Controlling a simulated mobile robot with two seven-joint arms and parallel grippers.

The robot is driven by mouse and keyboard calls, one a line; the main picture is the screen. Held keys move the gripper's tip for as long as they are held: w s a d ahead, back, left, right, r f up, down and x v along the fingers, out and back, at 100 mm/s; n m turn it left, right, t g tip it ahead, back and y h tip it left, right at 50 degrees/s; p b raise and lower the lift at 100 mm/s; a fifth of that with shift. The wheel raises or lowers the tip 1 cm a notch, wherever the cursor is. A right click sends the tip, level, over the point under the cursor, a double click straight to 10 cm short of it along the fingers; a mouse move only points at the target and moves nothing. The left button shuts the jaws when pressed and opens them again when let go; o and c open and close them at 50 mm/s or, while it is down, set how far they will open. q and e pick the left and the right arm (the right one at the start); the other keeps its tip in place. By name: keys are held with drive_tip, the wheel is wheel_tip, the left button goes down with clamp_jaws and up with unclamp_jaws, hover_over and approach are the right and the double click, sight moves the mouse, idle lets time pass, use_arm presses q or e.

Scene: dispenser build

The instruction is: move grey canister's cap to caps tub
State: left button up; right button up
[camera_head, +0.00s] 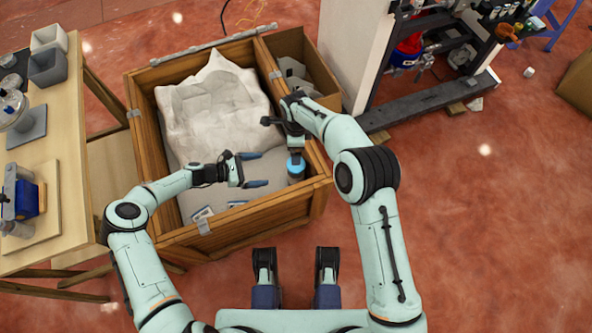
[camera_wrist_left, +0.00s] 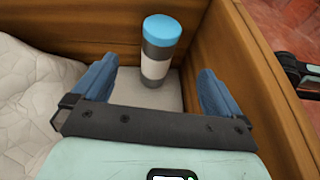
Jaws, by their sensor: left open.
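The grey canister (camera_wrist_left: 156,68) stands upright in the crate's corner in the left wrist view, with a white label band and a blue cap (camera_wrist_left: 162,29) on top. The cap also shows in the head view (camera_head: 296,164), by the right wall. My left gripper (camera_head: 259,170) is open and empty, left of the canister; in its wrist view the canister shows between its two blue fingers, further out, apart from both. My right gripper (camera_head: 283,112) is over the crate's divider, and its fingers are not clear. I cannot tell which container is the caps tub.
The wooden crate (camera_head: 262,228) has high walls close to the canister. A crumpled white sack (camera_head: 213,103) fills its left back. Pale flat pieces lie at its front. A table (camera_head: 75,150) at left holds a grey tub (camera_head: 47,68) and a whiter one (camera_head: 48,38).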

sight(292, 172)
wheel_tip(292, 172, down, 4)
drive_tip(key=shift+f+b, duration=0.2)
drive_tip(key=shift+b, duration=1)
drive_tip(key=shift+r, duration=0.1)
use_arm(q)
drive_tip(key=w+d+f, duration=0.1)
drive_tip(key=d+f, duration=0.2)
drive_tip(key=d, duration=0.1)
drive_tip(key=w+d+f, duration=0.1)
drive_tip(key=d+f, duration=0.2)
drive_tip(key=d, duration=0.1)
drive_tip(key=w+d+f, duration=0.1)
drive_tip(key=d+f, duration=0.2)
drive_tip(key=d, duration=0.1)
drive_tip(key=shift+w+f, duration=0.15)
